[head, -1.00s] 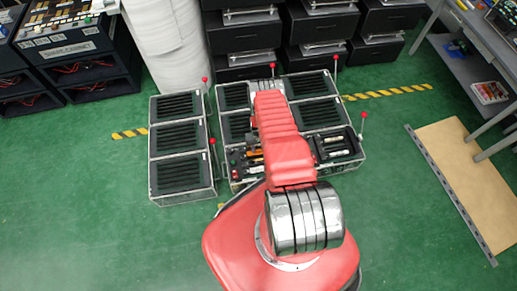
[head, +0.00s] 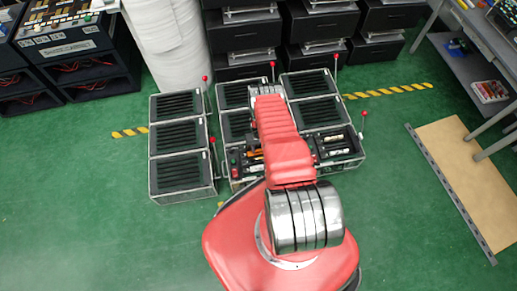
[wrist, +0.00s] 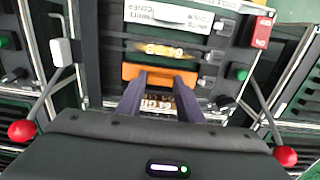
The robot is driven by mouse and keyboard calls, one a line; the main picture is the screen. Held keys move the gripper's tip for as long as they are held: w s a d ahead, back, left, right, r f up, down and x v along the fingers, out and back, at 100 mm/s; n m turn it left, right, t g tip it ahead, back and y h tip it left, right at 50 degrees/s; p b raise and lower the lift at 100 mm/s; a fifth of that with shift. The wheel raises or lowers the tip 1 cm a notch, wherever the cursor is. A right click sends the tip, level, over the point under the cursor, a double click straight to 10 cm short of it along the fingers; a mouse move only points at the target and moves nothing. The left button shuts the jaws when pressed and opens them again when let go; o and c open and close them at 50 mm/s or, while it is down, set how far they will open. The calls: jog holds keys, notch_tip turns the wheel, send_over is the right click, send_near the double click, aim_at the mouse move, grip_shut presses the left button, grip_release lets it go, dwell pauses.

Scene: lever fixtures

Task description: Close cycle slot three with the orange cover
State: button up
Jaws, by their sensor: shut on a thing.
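The orange cover (wrist: 160,74) is a flat orange bar lying across the slotted panel in the wrist view. My gripper (wrist: 160,76) has both dark fingers at its near edge, and is shut on it. Part of the cover between and under the fingertips is hidden. Just beyond it is a slot with a brownish-yellow lettered strip (wrist: 163,49), and beyond that a white labelled strip (wrist: 168,15). A printed label shows between the fingers. I cannot tell which slot is number three. In the head view my arm hides the gripper.
Red-knobbed levers stand at left (wrist: 22,130) and right (wrist: 285,156) of the wrist view. A red switch (wrist: 261,32) and a green button (wrist: 240,72) lie right of the slots.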

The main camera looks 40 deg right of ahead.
jog(key=o, duration=1.1)
jog(key=shift+c, duration=0.2)
jog(key=shift+r, duration=0.1)
notch_tip(320, 180, up, 13)
jog(key=shift+r, duration=0.2)
jog(key=shift+s, duration=0.1)
dwell(1.0)
